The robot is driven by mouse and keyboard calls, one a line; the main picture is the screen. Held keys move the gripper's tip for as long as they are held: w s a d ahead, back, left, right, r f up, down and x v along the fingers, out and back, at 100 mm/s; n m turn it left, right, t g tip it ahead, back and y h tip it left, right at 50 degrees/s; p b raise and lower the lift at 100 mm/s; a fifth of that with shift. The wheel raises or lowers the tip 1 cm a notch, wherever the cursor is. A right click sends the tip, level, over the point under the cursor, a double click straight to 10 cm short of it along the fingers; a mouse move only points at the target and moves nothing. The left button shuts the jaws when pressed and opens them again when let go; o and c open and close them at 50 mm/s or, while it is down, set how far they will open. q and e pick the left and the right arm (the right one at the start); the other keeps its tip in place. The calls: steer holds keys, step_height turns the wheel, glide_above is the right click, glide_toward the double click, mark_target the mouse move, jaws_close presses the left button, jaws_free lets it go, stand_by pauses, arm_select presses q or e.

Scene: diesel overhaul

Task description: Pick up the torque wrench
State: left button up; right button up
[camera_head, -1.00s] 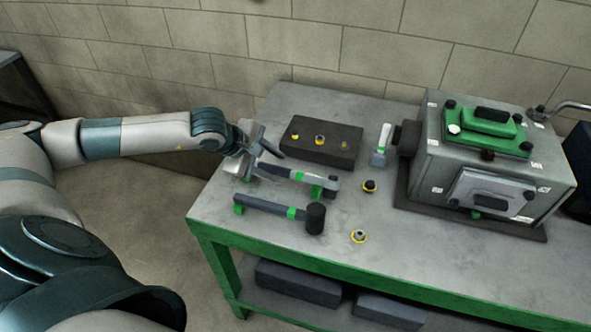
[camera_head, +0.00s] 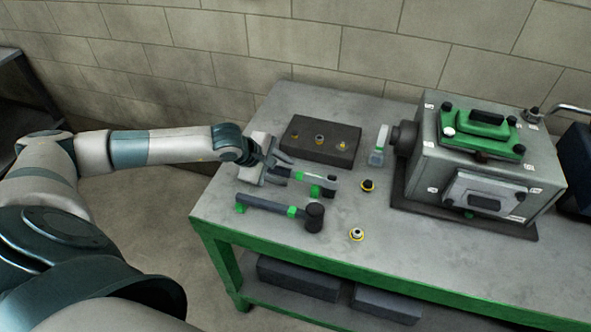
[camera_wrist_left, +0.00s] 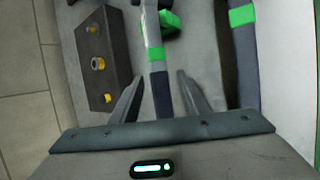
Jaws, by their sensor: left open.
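The torque wrench (camera_head: 318,178) lies on the bench, grey with a dark grip, a green band and a green part near its head. It also shows in the left wrist view (camera_wrist_left: 151,30), pointing away from me. My left gripper (camera_head: 283,167) is at the grip end of the wrench, open. In the left wrist view, its two fingers (camera_wrist_left: 160,80) stand on either side of the dark grip, with gaps visible on both sides. Part of the grip is hidden behind the gripper in the head view. My right gripper is not in view.
A black-headed mallet (camera_head: 270,206) lies close by on the near side. A dark block with yellow-ringed fittings (camera_head: 318,152) lies behind. A grey-green tool (camera_head: 379,146), loose fittings (camera_head: 356,234) and a large grey engine housing (camera_head: 480,165) stand farther right. The front right bench top is clear.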

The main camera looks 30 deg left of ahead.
arm_select(q)
steer(key=shift+x, duration=0.95)
jaws_close()
steer(key=shift+s+f, duration=0.1)
steer(key=shift+s, duration=0.05)
stand_by(0.7)
steer(key=shift+d, duration=0.1)
